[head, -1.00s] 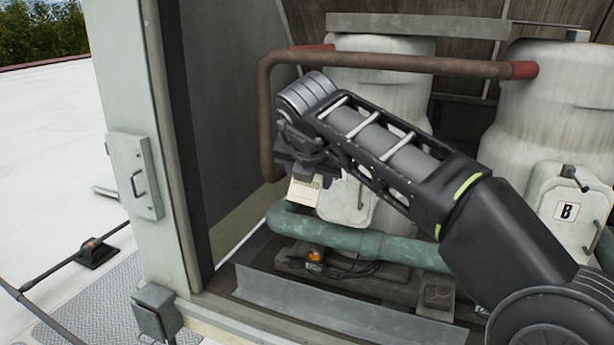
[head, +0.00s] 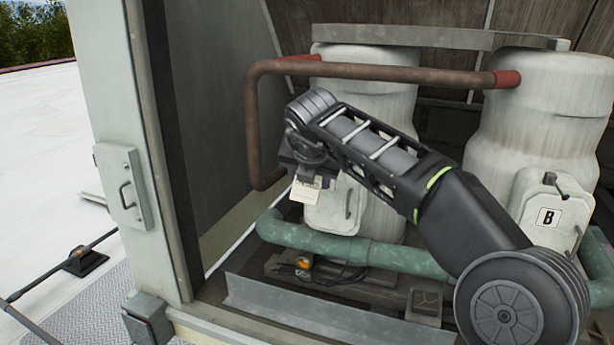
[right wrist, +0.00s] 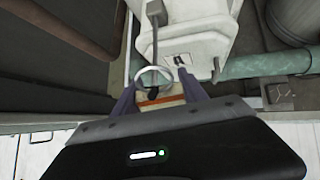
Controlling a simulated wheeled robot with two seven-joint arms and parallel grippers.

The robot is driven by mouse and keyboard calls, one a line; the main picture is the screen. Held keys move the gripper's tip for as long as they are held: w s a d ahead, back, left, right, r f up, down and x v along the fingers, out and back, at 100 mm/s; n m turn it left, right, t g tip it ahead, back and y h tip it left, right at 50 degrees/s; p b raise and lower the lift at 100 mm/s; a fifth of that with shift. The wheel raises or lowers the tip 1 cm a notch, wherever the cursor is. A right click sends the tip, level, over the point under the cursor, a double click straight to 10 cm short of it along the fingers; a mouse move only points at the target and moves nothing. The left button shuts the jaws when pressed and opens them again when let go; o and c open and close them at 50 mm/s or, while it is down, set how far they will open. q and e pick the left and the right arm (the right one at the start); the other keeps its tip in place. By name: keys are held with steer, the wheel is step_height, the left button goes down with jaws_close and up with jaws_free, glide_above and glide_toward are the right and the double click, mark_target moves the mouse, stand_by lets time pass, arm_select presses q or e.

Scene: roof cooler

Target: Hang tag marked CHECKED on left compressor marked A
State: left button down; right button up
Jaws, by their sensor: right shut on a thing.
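The left compressor (head: 395,95) is a worn white tank with a pale box (head: 335,208) on its front; the arm covers part of it. In the right wrist view the box (right wrist: 200,35) shows a grey lever (right wrist: 156,20) and a small label, too foreshortened to read. My right gripper (head: 308,175) is in front of the box's upper left, shut on a cream tag (head: 305,192). In the right wrist view the tag (right wrist: 162,100) has an orange stripe and a pale ring (right wrist: 153,74) near the lever's lower end; I cannot tell if they touch. My left gripper is out of view.
A brown pipe (head: 390,73) runs above the arm and bends down at the left. A green pipe (head: 330,240) crosses below the box. The right compressor (head: 550,105) carries a box marked B (head: 548,215). A cabinet post (head: 125,100) stands at the left.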

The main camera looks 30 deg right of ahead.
steer(key=shift+w+d+f, duration=0.25)
steer(key=shift+d+f, duration=0.05)
stand_by(0.6)
steer(key=o, duration=1.5)
steer(key=shift+c, duration=0.2)
steer(key=b+v, duration=0.1)
steer(key=v, duration=0.6)
steer(key=shift+s+a+r, duration=0.1)
steer(key=shift+s+r, duration=0.15)
steer(key=shift+s, duration=0.05)
